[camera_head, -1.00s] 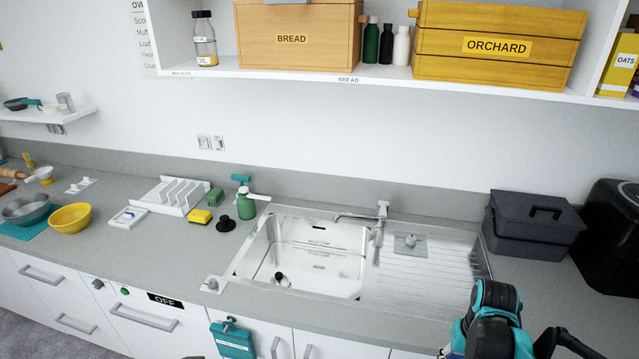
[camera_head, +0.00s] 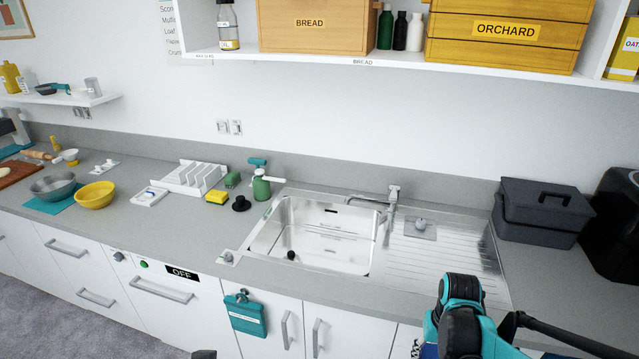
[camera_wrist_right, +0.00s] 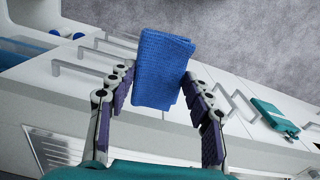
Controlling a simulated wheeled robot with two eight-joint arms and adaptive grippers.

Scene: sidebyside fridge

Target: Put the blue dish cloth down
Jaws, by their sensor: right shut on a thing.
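The blue dish cloth (camera_wrist_right: 163,68) hangs folded between the fingers of my right gripper (camera_wrist_right: 160,82) in the right wrist view. The fingers pinch it from both sides. The cloth is in front of the white cabinet fronts, with grey floor behind its far end. In the head view my right arm comes in at the lower right, and its gripper is mostly below the picture edge. My left gripper is not clearly seen in any view.
A steel sink (camera_head: 316,238) with a ribbed drainer (camera_head: 450,250) is set in the grey counter (camera_head: 170,232). A dark lidded box (camera_head: 540,212) stands right of it. A teal item (camera_head: 246,316) hangs below.

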